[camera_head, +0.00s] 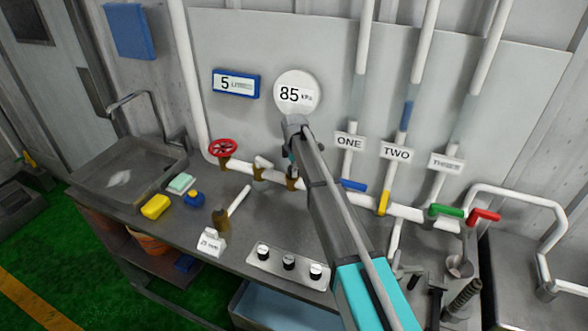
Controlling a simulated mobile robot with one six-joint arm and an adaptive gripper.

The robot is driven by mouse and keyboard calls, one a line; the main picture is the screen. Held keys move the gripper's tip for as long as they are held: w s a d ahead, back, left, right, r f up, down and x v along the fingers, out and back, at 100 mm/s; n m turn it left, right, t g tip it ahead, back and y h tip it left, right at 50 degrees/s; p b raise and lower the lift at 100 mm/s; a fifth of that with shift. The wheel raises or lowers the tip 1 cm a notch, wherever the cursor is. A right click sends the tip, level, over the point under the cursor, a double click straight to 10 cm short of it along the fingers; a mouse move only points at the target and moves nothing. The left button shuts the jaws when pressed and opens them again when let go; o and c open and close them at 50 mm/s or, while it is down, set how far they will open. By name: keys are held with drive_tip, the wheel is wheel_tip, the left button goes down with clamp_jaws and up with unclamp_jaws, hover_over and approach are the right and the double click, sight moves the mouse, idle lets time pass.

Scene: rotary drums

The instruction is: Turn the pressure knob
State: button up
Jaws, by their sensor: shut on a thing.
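My gripper (292,165) points down beneath the white round gauge (294,91), which reads 85 kPa. It is shut on the pressure knob, at the brass fitting (292,184) on the pipe line. The knob itself is mostly hidden behind my gripper and my arm. My arm runs from the bottom right up to the gauge and covers part of the pipe.
A red handwheel (223,148) is left of the fitting. Blue (353,185), yellow (383,202), green (446,210) and red (484,215) levers are to the right. A panel with black knobs (289,263) lies on the front of the bench (205,190). A yellow sponge (155,206) is near the sink (128,172).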

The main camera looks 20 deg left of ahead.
drive_tip(key=shift+n, duration=0.5)
drive_tip(key=o, duration=1.1)
drive_tip(key=shift+o, duration=0.2)
drive_tip(key=shift+m, duration=0.5)
